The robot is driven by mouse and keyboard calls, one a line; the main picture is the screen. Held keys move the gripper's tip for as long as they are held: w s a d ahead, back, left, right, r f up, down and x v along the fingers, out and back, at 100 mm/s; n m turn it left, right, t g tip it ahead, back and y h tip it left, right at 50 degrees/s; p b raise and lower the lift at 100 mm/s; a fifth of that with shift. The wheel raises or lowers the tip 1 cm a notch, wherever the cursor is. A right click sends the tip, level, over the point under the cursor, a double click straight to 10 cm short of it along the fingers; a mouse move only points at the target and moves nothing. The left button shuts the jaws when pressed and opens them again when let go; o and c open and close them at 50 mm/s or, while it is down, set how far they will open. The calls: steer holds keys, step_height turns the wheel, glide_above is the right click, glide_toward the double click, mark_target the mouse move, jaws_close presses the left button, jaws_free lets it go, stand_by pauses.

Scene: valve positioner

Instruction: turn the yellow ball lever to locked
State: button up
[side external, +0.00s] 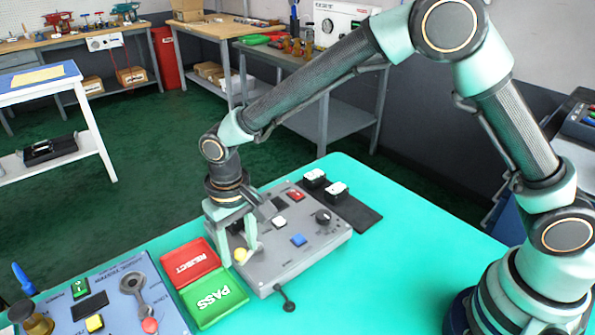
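The yellow ball (240,255) of the lever shows at the left end of a grey control box (287,260) on the green table. My gripper (241,252) points down over that end of the box. Its two fingers stand apart, one on each side of the ball, which shows low between them. The fingers look wider apart than the ball, and I see no clear contact. The lever's arm and pivot, and any position marks beside them, are hidden or too small to read.
The box also has a white button (279,222), a blue button (298,240), a red switch (296,196) and a black knob (322,216). A black-knobbed rod (287,301) sticks out in front. Red REJECT (190,262) and green PASS (213,298) trays lie left, beside a blue panel (115,290).

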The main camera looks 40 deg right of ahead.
mark_target(239, 251)
step_height(239, 251, up, 12)
stand_by(0.6)
steer(key=s+d+r+t, duration=0.1)
steer(key=s+d+r, duration=0.1)
steer(key=d+r, duration=0.35)
steer(key=s+d+r+t, duration=0.1)
steer(key=d+r+t, duration=0.1)
steer(key=d, duration=0.7)
steer(key=s+d+f+t, duration=0.1)
steer(key=s+d+t, duration=0.1)
steer(key=s+d, duration=0.6)
steer(key=d, duration=0.2)
steer(key=shift+d+f+m+t, duration=0.25)
steer(key=shift+d+m+t, duration=0.05)
steer(key=shift+m, duration=0.1)
